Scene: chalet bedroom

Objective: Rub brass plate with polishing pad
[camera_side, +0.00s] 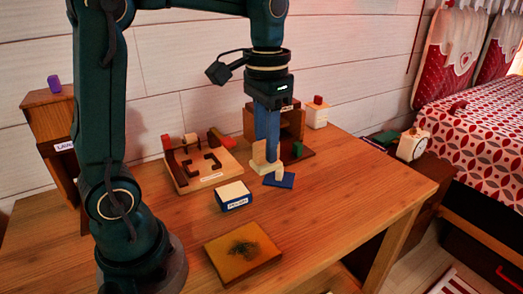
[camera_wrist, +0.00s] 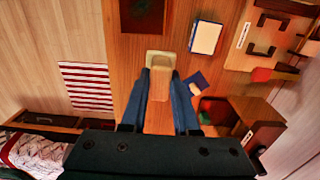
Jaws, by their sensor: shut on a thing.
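My gripper (camera_side: 267,150) has blue fingers pointing down and is shut on the handle of the cream polishing pad (camera_side: 261,167). In the wrist view, the pad (camera_wrist: 160,59) shows at the tips of my gripper (camera_wrist: 160,85), its wide base beyond the fingers. The pad is at or just above the table; I cannot tell if it touches. The brass plate (camera_side: 236,266) lies flat near the table's front, away from the pad, with a dark smudge in its middle. It also shows at the top edge of the wrist view (camera_wrist: 142,16).
A blue box with a cream top (camera_side: 233,196) stands between pad and plate, off to the left. A small blue flat piece (camera_side: 279,181) lies beside the pad. A wooden tray with tool shapes (camera_side: 210,181) and a small wooden shelf (camera_side: 293,119) are behind. The table's right side is clear.

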